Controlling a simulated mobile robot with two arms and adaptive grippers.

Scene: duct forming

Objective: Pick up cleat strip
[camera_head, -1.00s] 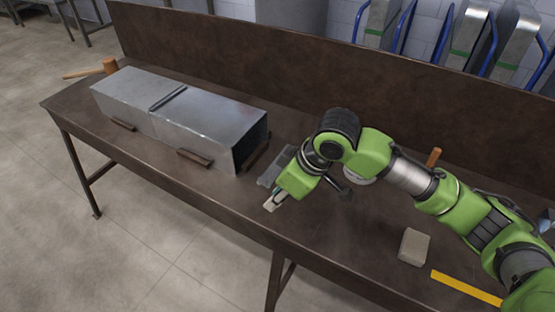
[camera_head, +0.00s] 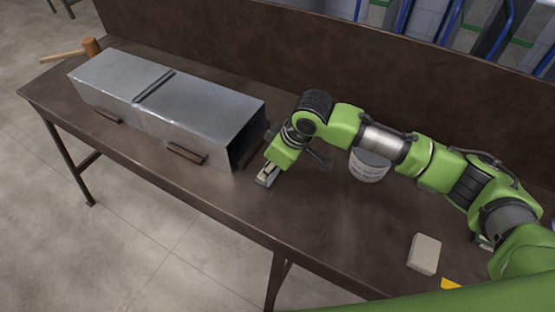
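My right arm comes in from the right, and its gripper (camera_head: 265,178) points down at the bench just right of the open end of the metal duct (camera_head: 170,115). The fingertips are small and partly hidden, so I cannot tell whether they are open or shut, or whether they hold anything. I cannot clearly pick out a loose cleat strip on the bench; it may be hidden behind the gripper and forearm. A narrow dark strip (camera_head: 153,87) lies across the seam on top of the duct. My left gripper is not in view.
The duct rests on the brown bench (camera_head: 215,245) among small wooden blocks (camera_head: 187,153). A wooden mallet (camera_head: 92,47) lies at the far left. A white tub (camera_head: 369,167) stands behind my arm. A beige block (camera_head: 424,254) and a yellow piece (camera_head: 451,284) are at the right.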

